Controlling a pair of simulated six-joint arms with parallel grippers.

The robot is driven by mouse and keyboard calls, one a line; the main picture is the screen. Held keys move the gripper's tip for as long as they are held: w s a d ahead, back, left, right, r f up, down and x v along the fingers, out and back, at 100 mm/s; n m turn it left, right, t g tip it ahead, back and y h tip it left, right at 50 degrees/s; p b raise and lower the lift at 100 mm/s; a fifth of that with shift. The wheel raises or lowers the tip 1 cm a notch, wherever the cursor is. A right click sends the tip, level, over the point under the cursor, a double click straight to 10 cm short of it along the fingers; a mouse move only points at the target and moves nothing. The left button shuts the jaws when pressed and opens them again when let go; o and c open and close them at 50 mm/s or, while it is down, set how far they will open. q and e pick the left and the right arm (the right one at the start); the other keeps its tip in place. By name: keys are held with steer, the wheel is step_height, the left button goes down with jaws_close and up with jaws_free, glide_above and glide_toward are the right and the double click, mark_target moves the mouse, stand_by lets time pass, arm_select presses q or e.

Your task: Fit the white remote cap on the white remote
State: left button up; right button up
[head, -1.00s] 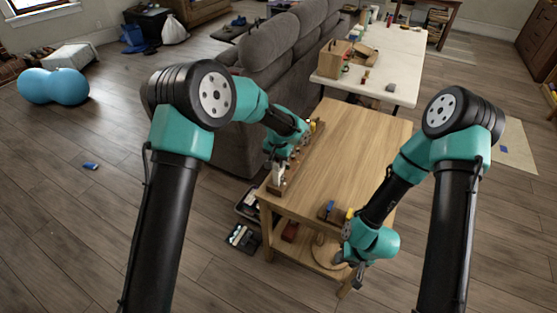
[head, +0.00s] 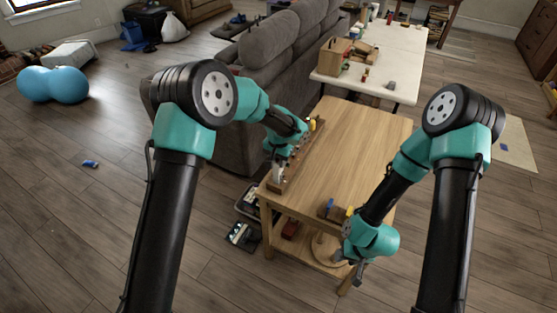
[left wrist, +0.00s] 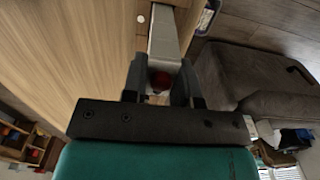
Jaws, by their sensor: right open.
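My left gripper (head: 279,172) is at the near left corner of the wooden table, over a long dark wooden rack (head: 300,155). In the left wrist view its two fingers (left wrist: 162,72) lie on either side of a long white piece (left wrist: 164,35). I cannot tell whether they grip it or only straddle it. Whether this piece is the white remote or its cap is also unclear. A small red round thing (left wrist: 160,83) shows between the fingers. My right gripper (head: 352,268) is open and empty, low beside the table's near right edge.
The wooden tabletop (head: 350,135) is mostly clear. A grey sofa (head: 270,60) stands close on the left. Dark bins (head: 242,235) lie by the table's left legs. A white table (head: 400,60) stands behind.

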arm_select(q)
steer(key=o, duration=0.6)
steer(key=shift+c, duration=0.2)
step_height(320, 180, up, 18)
steer(key=shift+f, duration=0.25)
steer(key=shift+f, duration=0.1)
stand_by(0.3)
steer(key=s+a+f+n+h, duration=0.1)
steer(key=s+a+f, duration=0.25)
steer(key=f, duration=0.45)
steer(key=s+a+f+n+h, duration=0.1)
steer(key=s+a+f, duration=0.2)
steer(key=a+f, duration=0.35)
steer(key=s+a+f+n+h, duration=0.15)
steer(key=s+f, duration=0.25)
steer(key=f, duration=0.5)
steer(key=s+a+f+n, duration=0.2)
steer(key=s+a+f, duration=0.2)
steer(key=s, duration=0.5)
steer(key=s+a+f+n, duration=0.2)
steer(key=s+a+f, duration=0.3)
steer(key=s, duration=0.5)
steer(key=shift+a+f+t, duration=0.2)
steer(key=shift+a+t, duration=0.2)
steer(key=shift+a, duration=0.6)
